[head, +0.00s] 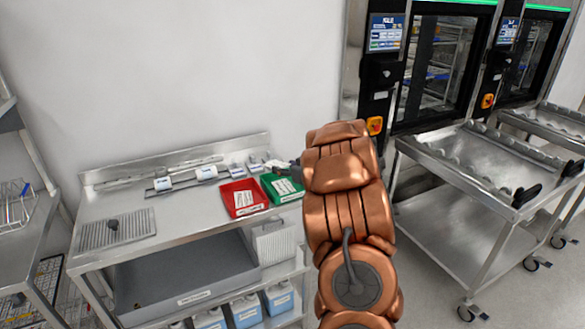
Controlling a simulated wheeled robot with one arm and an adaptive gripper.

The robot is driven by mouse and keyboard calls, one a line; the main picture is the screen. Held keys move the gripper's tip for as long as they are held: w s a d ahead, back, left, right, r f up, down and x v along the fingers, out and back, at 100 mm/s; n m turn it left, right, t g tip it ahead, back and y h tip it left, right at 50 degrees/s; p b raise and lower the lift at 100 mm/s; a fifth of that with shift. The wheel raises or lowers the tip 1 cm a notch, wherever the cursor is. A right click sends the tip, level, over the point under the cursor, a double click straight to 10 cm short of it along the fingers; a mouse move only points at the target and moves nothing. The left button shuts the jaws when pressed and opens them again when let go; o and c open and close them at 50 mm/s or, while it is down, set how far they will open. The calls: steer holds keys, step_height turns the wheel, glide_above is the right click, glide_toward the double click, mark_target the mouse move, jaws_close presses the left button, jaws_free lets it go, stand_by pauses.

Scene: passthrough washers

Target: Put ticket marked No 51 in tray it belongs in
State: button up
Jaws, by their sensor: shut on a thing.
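My gripper (284,166) shows only in part at the back right of the steel bench, with my copper arm hiding much of it. It is shut on a small white ticket (273,163), whose marking is too small to read. It is above the back edge of the green tray (268,182). The green tray lies on the bench with white paper in it, its right side close to my arm. The red tray (227,205) lies just left of it and also holds white paper.
Steel trolleys (450,165) and machines stand at the right. The bench middle is clear.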

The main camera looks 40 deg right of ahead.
steer(key=shift+s+d+f, duration=0.3)
steer(key=shift+s+d, duration=0.3)
steer(key=shift+s, duration=0.15)
steer(key=shift+f, duration=0.15)
step_height(320, 180, down, 5)
steer(key=b, duration=0.5)
steer(key=shift+r, duration=0.2)
steer(key=o, duration=0.7)
steer(key=shift+s, duration=0.15)
steer(key=v, duration=1.1)
steer(key=shift+s+a+r, duration=0.1)
steer(key=shift+s+r, duration=0.15)
steer(key=shift+s, duration=0.1)
steer(key=shift+w, duration=0.1)
